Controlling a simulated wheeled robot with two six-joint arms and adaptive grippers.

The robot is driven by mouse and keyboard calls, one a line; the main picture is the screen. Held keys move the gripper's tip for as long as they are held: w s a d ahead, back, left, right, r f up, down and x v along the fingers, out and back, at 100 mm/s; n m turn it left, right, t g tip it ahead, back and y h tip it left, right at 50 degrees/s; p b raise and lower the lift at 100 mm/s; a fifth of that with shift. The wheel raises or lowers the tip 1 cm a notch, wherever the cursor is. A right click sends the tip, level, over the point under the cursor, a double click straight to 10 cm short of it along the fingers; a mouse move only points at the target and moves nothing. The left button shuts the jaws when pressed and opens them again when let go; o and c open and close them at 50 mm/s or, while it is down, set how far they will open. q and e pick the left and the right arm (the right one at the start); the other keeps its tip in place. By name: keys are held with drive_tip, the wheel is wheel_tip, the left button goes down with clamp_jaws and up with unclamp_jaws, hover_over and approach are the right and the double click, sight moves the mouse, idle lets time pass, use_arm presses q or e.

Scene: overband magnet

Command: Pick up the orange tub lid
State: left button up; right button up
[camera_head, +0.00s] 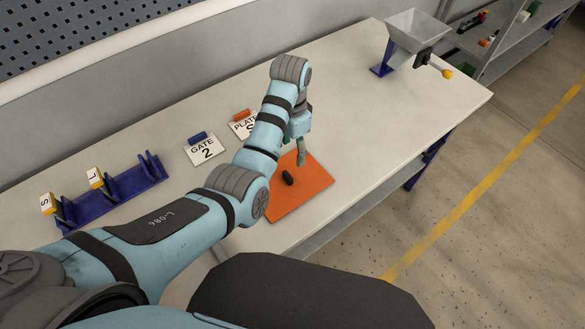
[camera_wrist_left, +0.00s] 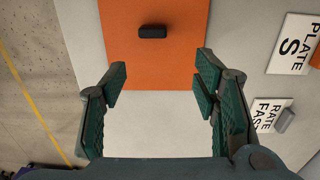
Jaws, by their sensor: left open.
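The orange tub lid (camera_head: 313,186) lies flat on the table as an orange square plate with a short dark handle (camera_head: 288,178) on top. In the left wrist view the orange lid (camera_wrist_left: 180,65) is ahead of the fingers, with its dark handle (camera_wrist_left: 152,31) near the top edge of the picture. My left gripper (camera_head: 300,158) hangs above the lid, beside the handle. In the left wrist view my left gripper (camera_wrist_left: 160,85) is open with nothing between its fingers. The arm hides part of the lid in the head view. My right gripper is not in view.
A blue rack (camera_head: 118,197) with yellow tags is at left. A grey hopper (camera_head: 412,33) stands at the table's far right. The table right of the lid is clear.

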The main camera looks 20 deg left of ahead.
sight(287, 175)
use_arm(q)
drive_tip(key=f, duration=0.1)
drive_tip(key=s+f, duration=0.1)
drive_tip(key=f, duration=0.1)
drive_tip(key=shift+s, duration=0.25)
drive_tip(key=shift+s+a+f+t+b, duration=0.15)
drive_tip(key=shift+s+f+b, duration=0.2)
drive_tip(key=shift+s, duration=0.25)
drive_tip(key=shift+s+f+t+b, duration=0.2)
drive_tip(key=shift+s+f, duration=0.25)
drive_tip(key=shift+s, duration=0.15)
drive_tip(key=f, duration=0.2)
drive_tip(key=w+f+b, duration=0.1)
drive_tip(key=f, duration=0.1)
drive_tip(key=shift+w+a+f, duration=0.1)
drive_tip(key=shift+w, duration=0.1)
drive_tip(key=shift+w+f, duration=0.35)
drive_tip(key=shift+f, duration=0.05)
drive_tip(key=shift+s+r, duration=0.3)
drive_tip(key=shift+s, duration=0.1)
drive_tip(key=c, duration=1.2)
clamp_jaws()
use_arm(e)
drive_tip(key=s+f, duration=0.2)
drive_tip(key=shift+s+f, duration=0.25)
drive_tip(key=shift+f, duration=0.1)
